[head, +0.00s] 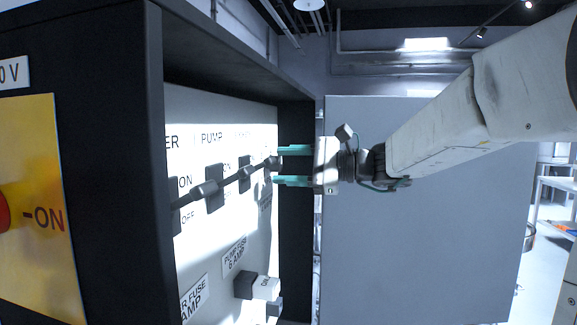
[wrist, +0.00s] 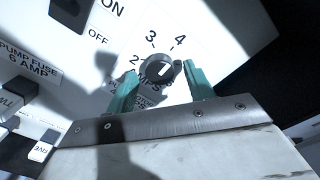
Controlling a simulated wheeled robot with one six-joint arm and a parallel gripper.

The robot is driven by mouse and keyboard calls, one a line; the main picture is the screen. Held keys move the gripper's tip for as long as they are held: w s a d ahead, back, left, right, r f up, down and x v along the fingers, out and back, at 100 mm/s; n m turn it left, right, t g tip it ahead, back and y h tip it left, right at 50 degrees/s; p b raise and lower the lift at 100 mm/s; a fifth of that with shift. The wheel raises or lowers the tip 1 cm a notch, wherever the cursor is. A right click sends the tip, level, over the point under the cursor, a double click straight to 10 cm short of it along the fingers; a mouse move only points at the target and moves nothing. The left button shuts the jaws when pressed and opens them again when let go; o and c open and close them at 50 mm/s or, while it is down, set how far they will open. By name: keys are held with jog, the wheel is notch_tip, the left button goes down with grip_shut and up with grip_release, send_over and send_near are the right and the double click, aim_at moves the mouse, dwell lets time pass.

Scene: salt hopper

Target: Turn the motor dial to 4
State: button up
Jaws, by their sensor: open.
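The motor dial (wrist: 154,72) is a round dark knob with a short white mark on a white panel, seen in the wrist view. The numbers 2, 3 and 4 are printed around it. The white mark slants up and to the right; I cannot tell exactly which number it meets. My gripper (wrist: 159,70) has its two teal fingers apart, one on each side of the dial. I cannot tell whether they touch it. In the head view my gripper (head: 279,166) reaches into the cabinet from the right, and the dial is not clearly visible there.
A dark cabinet (head: 120,130) frames the panel, with its grey door (head: 420,220) standing open behind my arm. Black lever switches (head: 213,188) stick out left of my gripper. Fuse holders (head: 265,288) stand out below. A yellow ON plate (head: 45,250) is at far left.

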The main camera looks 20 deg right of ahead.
jog(key=v, duration=0.7)
jog(key=shift+s+d, duration=0.25)
jog(key=shift+d, duration=0.1)
jog(key=s+a+f+n+g+h, duration=0.2)
jog(key=s+f+n+g+h, duration=0.15)
jog(key=s+f, duration=0.4)
jog(key=s+a+f+n+g+h, duration=0.3)
jog(key=s+f+g, duration=0.15)
jog(key=f, duration=0.55)
jog(key=s+f+n+h, duration=0.2)
jog(key=s+n+h, duration=0.2)
jog(key=s, duration=0.2)
jog(key=s+f+n+h, duration=0.3)
jog(key=s+n+h, duration=0.1)
jog(key=s, duration=0.3)
jog(key=shift+s+d+f+g, duration=0.2)
jog(key=shift+d+f+g, duration=0.05)
jog(key=shift+d+g, duration=0.15)
